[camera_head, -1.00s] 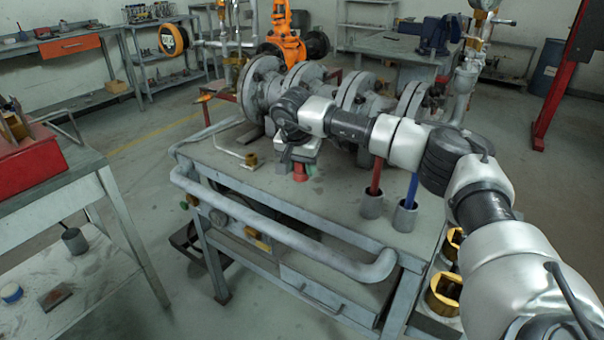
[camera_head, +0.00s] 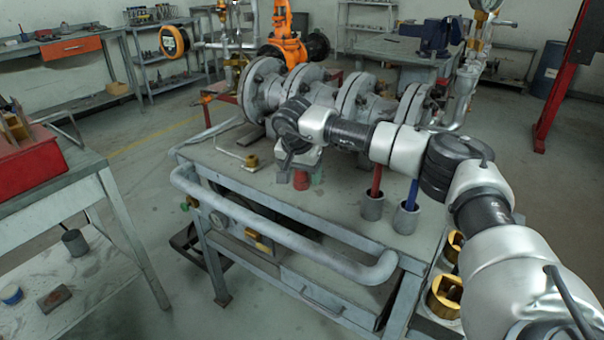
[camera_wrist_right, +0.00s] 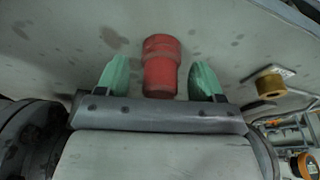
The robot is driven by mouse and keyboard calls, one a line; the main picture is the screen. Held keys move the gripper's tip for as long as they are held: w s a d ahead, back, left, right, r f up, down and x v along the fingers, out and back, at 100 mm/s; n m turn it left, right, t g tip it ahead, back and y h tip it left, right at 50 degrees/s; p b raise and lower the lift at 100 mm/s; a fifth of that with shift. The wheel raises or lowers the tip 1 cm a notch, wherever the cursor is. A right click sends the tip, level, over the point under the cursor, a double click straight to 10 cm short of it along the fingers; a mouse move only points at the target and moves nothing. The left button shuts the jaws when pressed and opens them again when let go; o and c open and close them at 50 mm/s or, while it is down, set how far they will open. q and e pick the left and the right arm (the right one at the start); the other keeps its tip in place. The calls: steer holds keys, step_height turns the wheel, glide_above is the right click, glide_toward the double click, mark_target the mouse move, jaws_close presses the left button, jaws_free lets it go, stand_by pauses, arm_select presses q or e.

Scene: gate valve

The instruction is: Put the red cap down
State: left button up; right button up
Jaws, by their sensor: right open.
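The red cap (camera_wrist_right: 161,66) stands on the grey workbench top (camera_head: 335,200), between the two green fingers of my right gripper (camera_wrist_right: 161,80) in the right wrist view. A gap shows on both sides of the cap, so the fingers are open and apart from it. In the head view the red cap (camera_head: 301,180) is partly hidden by my right gripper (camera_head: 298,172), which is at the bench's middle. My left gripper does not show in either view.
Large flanged pipework (camera_head: 300,88) stands just behind my right gripper. Two grey cups, one with a red handle (camera_head: 373,205) and one with a blue handle (camera_head: 406,218), stand to the right. A brass fitting (camera_head: 252,161) lies to the left.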

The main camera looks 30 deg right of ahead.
arm_select(q)
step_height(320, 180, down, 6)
steer(key=p, duration=0.1)
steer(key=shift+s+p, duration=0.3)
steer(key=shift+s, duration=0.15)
arm_select(e)
steer(key=v, duration=1.1)
steer(key=shift+r, duration=0.4)
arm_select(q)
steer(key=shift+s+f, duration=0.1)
arm_select(e)
steer(key=shift+s+a, duration=0.1)
